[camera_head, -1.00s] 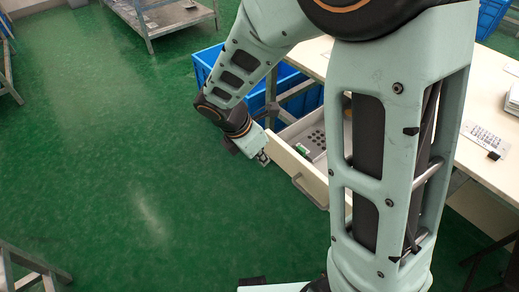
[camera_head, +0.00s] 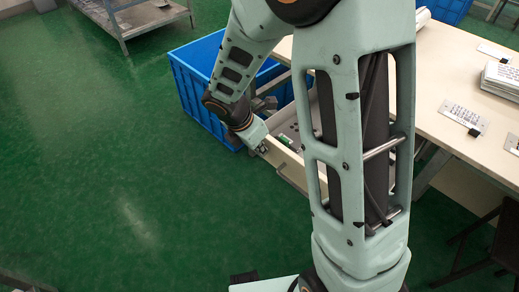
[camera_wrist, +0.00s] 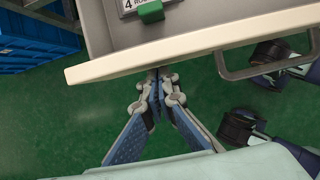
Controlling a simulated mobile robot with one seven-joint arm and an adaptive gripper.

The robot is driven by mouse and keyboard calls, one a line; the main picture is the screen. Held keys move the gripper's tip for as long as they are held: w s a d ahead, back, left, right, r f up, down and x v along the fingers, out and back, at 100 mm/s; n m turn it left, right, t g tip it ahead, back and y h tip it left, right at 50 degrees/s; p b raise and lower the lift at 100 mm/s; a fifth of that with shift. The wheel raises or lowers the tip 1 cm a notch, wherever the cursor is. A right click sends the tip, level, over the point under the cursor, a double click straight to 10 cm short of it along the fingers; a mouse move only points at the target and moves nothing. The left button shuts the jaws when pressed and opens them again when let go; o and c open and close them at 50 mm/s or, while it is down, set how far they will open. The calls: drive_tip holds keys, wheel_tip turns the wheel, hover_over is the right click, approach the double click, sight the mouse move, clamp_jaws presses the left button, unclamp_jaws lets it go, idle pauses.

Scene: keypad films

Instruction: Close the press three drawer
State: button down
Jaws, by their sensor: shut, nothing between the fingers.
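The drawer (camera_head: 272,157) stands open, jutting out from under the cream worktable (camera_head: 452,117). In the wrist view its pale front panel (camera_wrist: 190,44) crosses the upper part, with a grey bar handle (camera_wrist: 262,68) at right. Inside lie a green clip-like piece (camera_wrist: 150,11) and a white label marked 4. My gripper (camera_wrist: 156,80) is shut and empty, its fingertips at the outer side of the front panel, left of the handle. Whether they touch it I cannot tell. In the head view my gripper (camera_head: 263,149) is at the drawer's left front corner. My arm hides the drawer's right part.
A blue bin (camera_head: 194,82) stands on the floor left of the drawer, close to my forearm. Keypad sheets (camera_head: 462,117) and a stack of white sheets (camera_head: 503,80) lie on the worktable. The green floor at left is clear.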

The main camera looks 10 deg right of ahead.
drive_tip(key=w+d+p, duration=0.4)
drive_tip(key=w+d, duration=0.2)
drive_tip(key=d, duration=0.2)
drive_tip(key=w+d+p, duration=0.5)
drive_tip(key=w+d, duration=0.1)
drive_tip(key=d, duration=0.3)
drive_tip(key=w+d+p, duration=0.5)
drive_tip(key=w+d, duration=0.1)
drive_tip(key=d, duration=0.2)
drive_tip(key=shift+w+d, duration=0.3)
drive_tip(key=shift+d, duration=0.1)
drive_tip(key=shift+a, duration=0.1)
